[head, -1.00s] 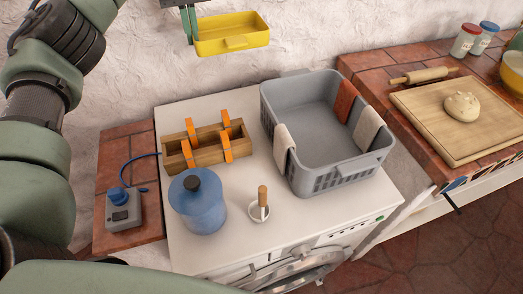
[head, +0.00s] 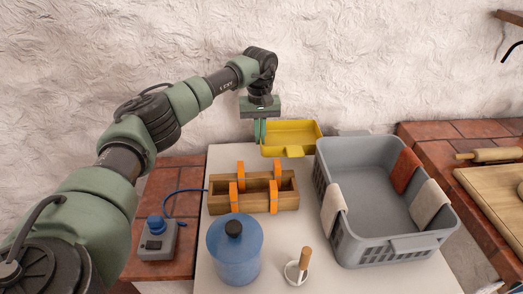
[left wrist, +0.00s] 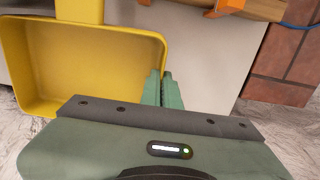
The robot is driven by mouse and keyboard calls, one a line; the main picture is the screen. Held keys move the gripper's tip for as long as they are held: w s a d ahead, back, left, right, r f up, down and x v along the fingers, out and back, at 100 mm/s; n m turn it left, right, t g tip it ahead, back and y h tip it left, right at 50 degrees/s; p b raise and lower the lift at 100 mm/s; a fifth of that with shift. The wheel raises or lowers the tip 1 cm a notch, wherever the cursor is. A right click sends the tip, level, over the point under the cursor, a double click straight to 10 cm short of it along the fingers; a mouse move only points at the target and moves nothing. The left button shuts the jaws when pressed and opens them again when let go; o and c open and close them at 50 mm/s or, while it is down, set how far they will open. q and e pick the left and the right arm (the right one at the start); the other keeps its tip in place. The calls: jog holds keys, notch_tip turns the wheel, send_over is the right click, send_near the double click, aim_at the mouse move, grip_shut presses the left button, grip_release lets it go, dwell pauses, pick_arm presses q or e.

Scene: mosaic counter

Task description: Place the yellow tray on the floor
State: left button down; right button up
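The yellow tray (head: 290,138) is a shallow open box with a small front handle. In the head view it shows at the back edge of the white machine top, behind the wooden box and left of the grey crate. My left gripper (head: 260,131) is at its left end. In the left wrist view the left gripper's fingers (left wrist: 162,90) are closed around the wall of the yellow tray (left wrist: 85,65), and the tray looks empty. I cannot tell its exact height. My right gripper is not in view.
The white top (head: 285,223) holds a wooden box (head: 257,199) with orange clips, a blue jar (head: 233,262), a small white bowl (head: 292,273) and a grey crate (head: 400,247) with cloths. A grey device (head: 157,243) sits left. The plaster wall (head: 350,60) stands behind.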

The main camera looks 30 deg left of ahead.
pick_arm(q)
jog(key=shift+f, duration=3.05)
jog(key=c, duration=1.7)
grip_release()
